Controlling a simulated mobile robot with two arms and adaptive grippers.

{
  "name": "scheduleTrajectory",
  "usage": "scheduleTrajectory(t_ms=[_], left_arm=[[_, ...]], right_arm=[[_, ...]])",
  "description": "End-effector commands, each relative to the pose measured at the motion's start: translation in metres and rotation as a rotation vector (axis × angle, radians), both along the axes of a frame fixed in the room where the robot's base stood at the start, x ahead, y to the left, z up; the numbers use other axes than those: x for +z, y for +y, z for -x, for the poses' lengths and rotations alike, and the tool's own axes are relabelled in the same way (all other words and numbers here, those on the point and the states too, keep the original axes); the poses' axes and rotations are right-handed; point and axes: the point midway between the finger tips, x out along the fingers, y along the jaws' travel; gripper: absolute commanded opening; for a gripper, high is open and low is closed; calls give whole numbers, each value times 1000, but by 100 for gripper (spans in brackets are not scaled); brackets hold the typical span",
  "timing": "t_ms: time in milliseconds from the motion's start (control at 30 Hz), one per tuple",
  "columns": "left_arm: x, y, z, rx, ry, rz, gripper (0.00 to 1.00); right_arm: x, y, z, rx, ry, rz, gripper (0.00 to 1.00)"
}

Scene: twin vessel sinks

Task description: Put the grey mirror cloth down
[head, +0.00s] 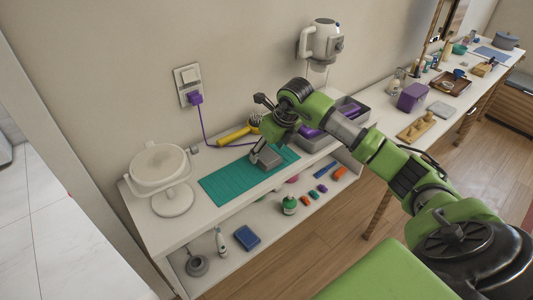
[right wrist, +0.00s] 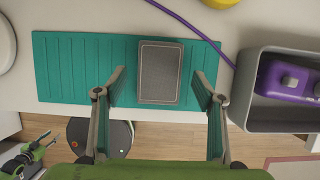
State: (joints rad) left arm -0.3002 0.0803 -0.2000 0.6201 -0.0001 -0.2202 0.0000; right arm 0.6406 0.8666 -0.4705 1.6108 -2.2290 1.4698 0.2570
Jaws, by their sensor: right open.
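The grey mirror cloth (head: 270,158) is a flat, folded-looking rectangle with a lighter border line. It lies on the teal ribbed mat (head: 225,186), and in the right wrist view the cloth (right wrist: 160,72) sits right of the mat's middle. My right gripper (head: 267,150) is open above the mat. Its two fingers stand apart on either side of the cloth, with a gap on both sides. A small green and black gripper, likely my left one (right wrist: 40,143), shows far below at the lower left of the right wrist view; its jaws are too small to judge.
A round white mirror (head: 160,170) stands left of the mat. A yellow-handled brush (head: 235,134) and a purple cord lie behind it. A grey bin (right wrist: 247,100) with a purple device is close on the right. A lower shelf holds several small items, including a blue box (head: 247,238).

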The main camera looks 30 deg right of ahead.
Motion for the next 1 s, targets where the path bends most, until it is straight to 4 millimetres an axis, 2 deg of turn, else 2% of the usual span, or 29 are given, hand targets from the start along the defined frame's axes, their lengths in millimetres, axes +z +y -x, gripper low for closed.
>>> scheduleTrajectory(t_ms=[200,433,633,1000], left_arm=[[-13,0,0,0,0,0,40],[-20,0,0,-1,0,0,40],[-21,0,0,-1,-1,0,40],[-21,0,0,0,0,0,40]], right_arm=[[44,-2,18,2,-6,3,63],[80,-3,33,1,-3,1,63],[92,-3,39,1,0,1,63],[93,-3,39,1,1,0,63]])
